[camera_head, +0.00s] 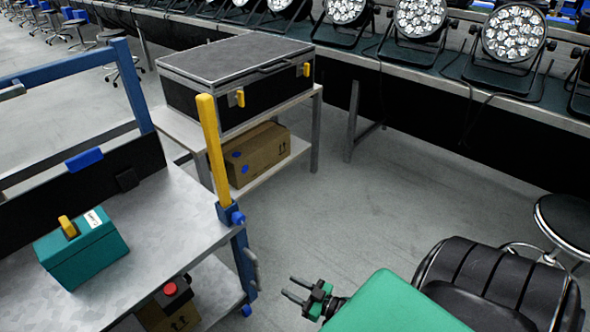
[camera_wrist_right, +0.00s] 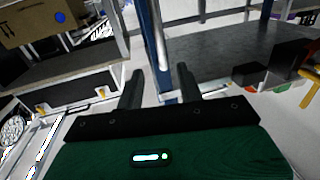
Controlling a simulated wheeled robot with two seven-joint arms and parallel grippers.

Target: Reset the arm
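My right gripper (camera_head: 297,291) shows at the bottom of the head view, at the end of my green and black arm. Its two dark fingers point left and stand apart with nothing between them. It is in free space over the floor, to the right of the metal workbench. In the right wrist view the two fingers (camera_wrist_right: 158,88) are also spread and empty, with a blue post (camera_wrist_right: 160,50) visible beyond the gap. My left gripper and left arm are not in view.
A workbench (camera_head: 178,225) at left holds a teal toolbox (camera_head: 85,255) and has a yellow upright (camera_head: 213,150) at its corner. A black case (camera_head: 240,85) stands on a table behind. A black chair (camera_head: 500,278) is at right. Open floor (camera_head: 370,210) lies between.

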